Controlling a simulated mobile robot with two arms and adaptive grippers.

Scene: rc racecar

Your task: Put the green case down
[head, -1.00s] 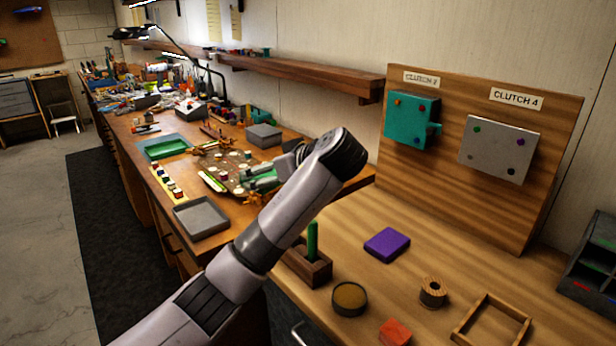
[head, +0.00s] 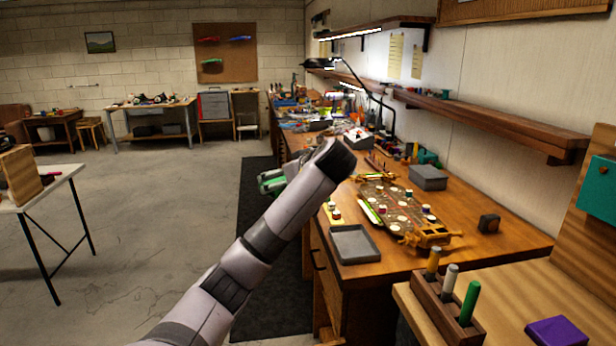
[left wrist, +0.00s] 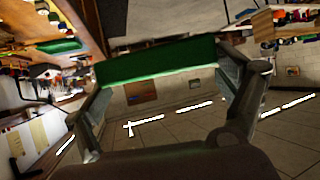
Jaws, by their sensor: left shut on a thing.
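My left gripper (left wrist: 168,82) is shut on the green case (left wrist: 155,62), with one finger at each end of it in the left wrist view. In the head view the green case (head: 271,185) shows partly, left of the far end of my left arm. It is in the air, seen against the floor and dark mat beside the long workbench. My arm hides part of the gripper there. My right gripper is not in view.
The long workbench (head: 460,268) holds a grey tray (head: 354,243), a car chassis (head: 400,210) and a grey box (head: 428,177). A pen block (head: 440,310) and purple case (head: 556,332) are on the near bench. A white table (head: 62,185) stands left. Open floor lies between.

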